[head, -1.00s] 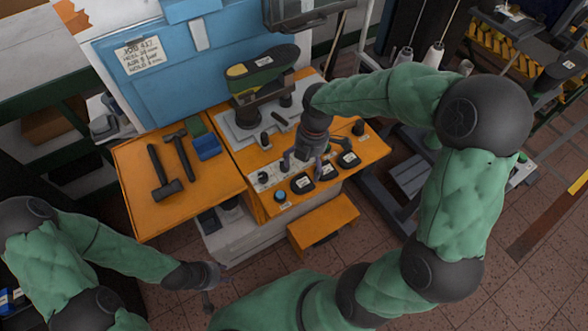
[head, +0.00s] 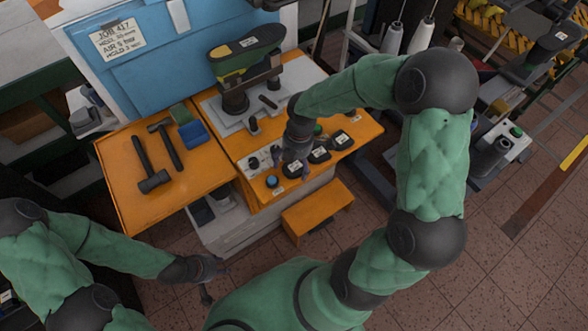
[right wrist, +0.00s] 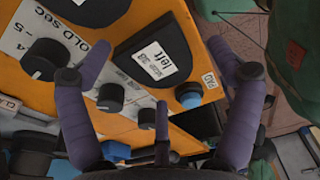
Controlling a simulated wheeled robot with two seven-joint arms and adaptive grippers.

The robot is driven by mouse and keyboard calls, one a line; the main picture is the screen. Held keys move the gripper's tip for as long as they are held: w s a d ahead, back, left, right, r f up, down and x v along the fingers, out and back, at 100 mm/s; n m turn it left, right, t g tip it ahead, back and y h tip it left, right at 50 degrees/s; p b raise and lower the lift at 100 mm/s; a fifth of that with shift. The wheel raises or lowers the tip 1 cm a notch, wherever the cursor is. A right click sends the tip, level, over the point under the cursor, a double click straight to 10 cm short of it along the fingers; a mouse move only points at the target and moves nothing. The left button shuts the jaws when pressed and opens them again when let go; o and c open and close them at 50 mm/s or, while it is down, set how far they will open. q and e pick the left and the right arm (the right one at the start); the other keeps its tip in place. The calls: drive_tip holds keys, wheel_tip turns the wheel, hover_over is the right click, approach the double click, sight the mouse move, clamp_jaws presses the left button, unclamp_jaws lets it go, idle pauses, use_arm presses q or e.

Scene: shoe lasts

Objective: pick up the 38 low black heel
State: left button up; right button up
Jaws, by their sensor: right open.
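Several black heel pieces with white labels lie near the front edge of the orange bench top; three show in the head view, at the left (head: 294,168), middle (head: 319,155) and right (head: 341,140). Their labels are too small to read there. My left gripper (head: 206,280) hangs low, away from the bench.
A blue button (head: 271,181) and black knobs (right wrist: 43,60) are close to the fingers. A green-and-black shoe last (head: 246,55) stands on a press behind. Two hammers (head: 150,180) lie on the left orange board. An orange step (head: 317,210) is below.

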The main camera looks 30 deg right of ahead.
drive_tip(key=shift+f, duration=0.4)
drive_tip(key=c, duration=1.2)
drive_tip(key=shift+a, duration=0.1)
drive_tip(key=shift+c, duration=0.2)
